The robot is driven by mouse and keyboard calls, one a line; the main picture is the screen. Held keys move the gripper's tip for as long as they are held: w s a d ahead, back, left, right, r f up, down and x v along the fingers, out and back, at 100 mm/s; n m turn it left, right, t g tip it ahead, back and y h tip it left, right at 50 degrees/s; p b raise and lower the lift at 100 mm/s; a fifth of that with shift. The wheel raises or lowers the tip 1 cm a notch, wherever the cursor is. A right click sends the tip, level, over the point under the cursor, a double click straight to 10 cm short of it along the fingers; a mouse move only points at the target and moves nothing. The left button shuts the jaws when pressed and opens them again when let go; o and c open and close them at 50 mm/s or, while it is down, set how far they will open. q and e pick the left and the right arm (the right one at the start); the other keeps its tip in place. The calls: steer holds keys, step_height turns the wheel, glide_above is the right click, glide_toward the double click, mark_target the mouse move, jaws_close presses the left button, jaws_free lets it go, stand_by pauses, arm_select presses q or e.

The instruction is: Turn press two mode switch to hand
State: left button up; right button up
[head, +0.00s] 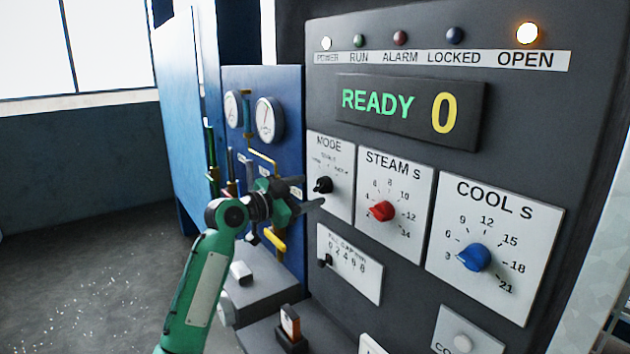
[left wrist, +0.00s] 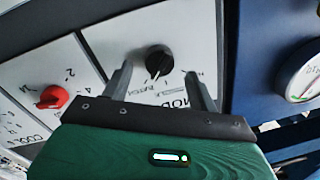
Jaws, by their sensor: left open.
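The mode switch (head: 323,185) is a black knob on a white plate marked MODE on the dark control panel. My left gripper (head: 313,192) reaches in from the left and is open, with its fingertips close to the knob. In the left wrist view the black knob (left wrist: 159,60) shows between and just beyond the two open fingers of the left gripper (left wrist: 163,85). I cannot tell whether the fingers touch it. The lettering round the knob is too small to read fully; BATCH shows near it in the wrist view. My right gripper is not in view.
The red STEAM knob (head: 382,211) and blue COOL knob (head: 475,257) sit right of the mode plate. A small fill switch (head: 325,260) is below. A display (head: 408,110) reads READY 0; the POWER and OPEN lamps are lit. Gauges (head: 269,120) and pipes stand behind at left.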

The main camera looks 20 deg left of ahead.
mark_target(317, 189)
arm_select(q)
steer(key=shift+p+x, duration=0.35)
steer(key=shift+x, duration=1.25)
steer(key=shift+s, duration=0.1)
steer(key=c, duration=1)
